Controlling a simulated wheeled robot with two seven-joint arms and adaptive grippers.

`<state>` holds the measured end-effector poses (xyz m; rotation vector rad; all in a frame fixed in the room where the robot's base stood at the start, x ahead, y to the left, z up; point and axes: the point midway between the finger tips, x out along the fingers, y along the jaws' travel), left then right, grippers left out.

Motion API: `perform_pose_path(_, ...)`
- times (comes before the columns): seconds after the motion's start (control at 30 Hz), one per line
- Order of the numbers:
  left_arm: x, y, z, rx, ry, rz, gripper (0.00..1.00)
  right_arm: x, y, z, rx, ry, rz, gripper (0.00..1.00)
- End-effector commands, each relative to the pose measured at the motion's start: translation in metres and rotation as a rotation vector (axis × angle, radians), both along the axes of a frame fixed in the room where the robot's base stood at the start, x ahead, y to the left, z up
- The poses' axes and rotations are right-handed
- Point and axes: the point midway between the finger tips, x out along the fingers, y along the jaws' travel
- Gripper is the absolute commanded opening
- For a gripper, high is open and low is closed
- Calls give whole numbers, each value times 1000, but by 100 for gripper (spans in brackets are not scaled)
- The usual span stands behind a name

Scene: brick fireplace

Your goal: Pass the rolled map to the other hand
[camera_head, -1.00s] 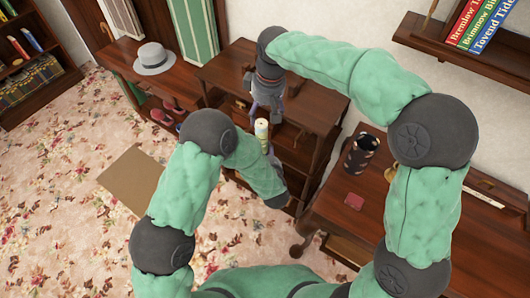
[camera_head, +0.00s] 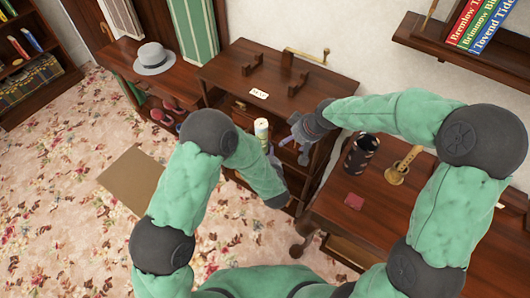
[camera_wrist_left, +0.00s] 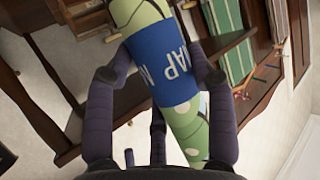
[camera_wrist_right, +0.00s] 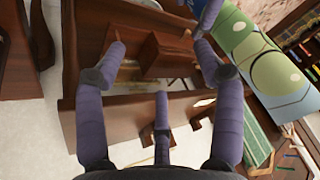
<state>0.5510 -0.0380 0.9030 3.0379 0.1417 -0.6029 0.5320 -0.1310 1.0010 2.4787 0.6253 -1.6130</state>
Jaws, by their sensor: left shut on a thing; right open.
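The rolled map shows in the left wrist view as a green patterned roll with a blue MAP label (camera_wrist_left: 158,58). My left gripper (camera_wrist_left: 160,78) is shut around it at the label. In the head view, the map's pale upper end (camera_head: 262,128) stands up beyond my left forearm, which hides the left gripper. My right gripper (camera_head: 300,132) is just right of the map, apart from it. In the right wrist view my right gripper (camera_wrist_right: 160,52) is open with nothing between its fingers, and the map (camera_wrist_right: 258,62) lies to the right, outside them.
A dark wooden cabinet (camera_head: 232,72) with upright holders and a white card (camera_head: 259,94) on top stands behind the grippers. A desk at right holds a dark patterned cup (camera_head: 361,153), a brass object (camera_head: 397,174) and a red item (camera_head: 353,201). A bookshelf (camera_head: 412,36) hangs above.

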Motion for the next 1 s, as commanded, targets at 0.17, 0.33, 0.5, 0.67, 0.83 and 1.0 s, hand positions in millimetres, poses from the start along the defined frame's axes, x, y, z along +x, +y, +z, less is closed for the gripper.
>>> perform_pose_path(0.17,0,0,1,0,-1,0,17,-12,-17,-30,42,11,-104,69)
perform_pose_path(0.33,0,0,1,0,-1,0,17,-26,-13,-63,67,54,-145,69)
perform_pose_path(0.5,0,0,1,-1,-1,0,17,-47,-5,-103,90,116,-184,69)
perform_pose_path(0.67,0,0,0,0,-1,0,17,-83,5,-153,120,203,-246,69)
perform_pose_path(0.83,0,0,0,0,-1,0,17,-139,16,-209,148,315,-338,69)
perform_pose_path(1.0,0,0,1,0,-1,0,17,-194,25,-247,163,412,-423,69)
